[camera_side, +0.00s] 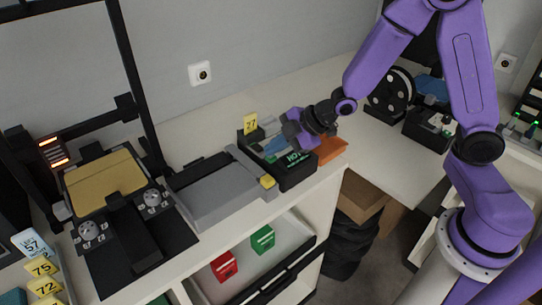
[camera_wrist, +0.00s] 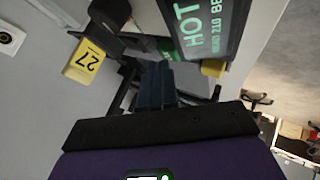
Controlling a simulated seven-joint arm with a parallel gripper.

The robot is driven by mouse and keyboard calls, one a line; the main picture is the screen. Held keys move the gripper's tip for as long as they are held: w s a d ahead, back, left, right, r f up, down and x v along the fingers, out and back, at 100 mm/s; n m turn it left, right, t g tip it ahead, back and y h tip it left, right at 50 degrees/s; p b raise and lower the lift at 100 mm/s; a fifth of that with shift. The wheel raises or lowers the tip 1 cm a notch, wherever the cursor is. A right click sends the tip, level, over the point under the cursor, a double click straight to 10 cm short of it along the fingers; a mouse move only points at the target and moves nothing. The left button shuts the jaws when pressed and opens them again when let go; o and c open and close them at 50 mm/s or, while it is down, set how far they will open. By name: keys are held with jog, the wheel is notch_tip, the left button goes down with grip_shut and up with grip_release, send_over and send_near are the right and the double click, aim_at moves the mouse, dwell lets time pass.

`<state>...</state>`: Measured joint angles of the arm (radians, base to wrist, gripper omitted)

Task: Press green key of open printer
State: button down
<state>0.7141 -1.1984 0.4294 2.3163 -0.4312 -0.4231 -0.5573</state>
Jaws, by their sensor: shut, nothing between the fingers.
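A black machine (camera_side: 296,176) with a lit green "HOT" display stands at the right end of the white counter; a yellow "27" tag (camera_side: 250,123) stands at its back. In the wrist view, its display (camera_wrist: 205,30) is at the top and the tag (camera_wrist: 87,62) at upper left. My gripper (camera_wrist: 157,72) is shut and empty, its fingers pointing at this machine. In the side view, my gripper (camera_side: 290,135) is over the machine's back part. A green patch (camera_wrist: 168,48) shows just past the fingertips; I cannot tell whether it is a key or whether they touch it.
A grey flat machine (camera_side: 212,188) with a yellow knob (camera_side: 267,181) adjoins on the left. Further left stands a tall-framed machine with a tan bed (camera_side: 105,182). An orange tray (camera_side: 330,149) lies at right. Red (camera_side: 224,266) and green (camera_side: 262,239) boxes sit below.

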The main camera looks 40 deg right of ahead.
aim_at(275, 158)
jog(key=shift+f, duration=0.4)
dwell(0.3)
jog(key=shift+r, duration=0.95)
jog(key=shift+r, duration=2.5)
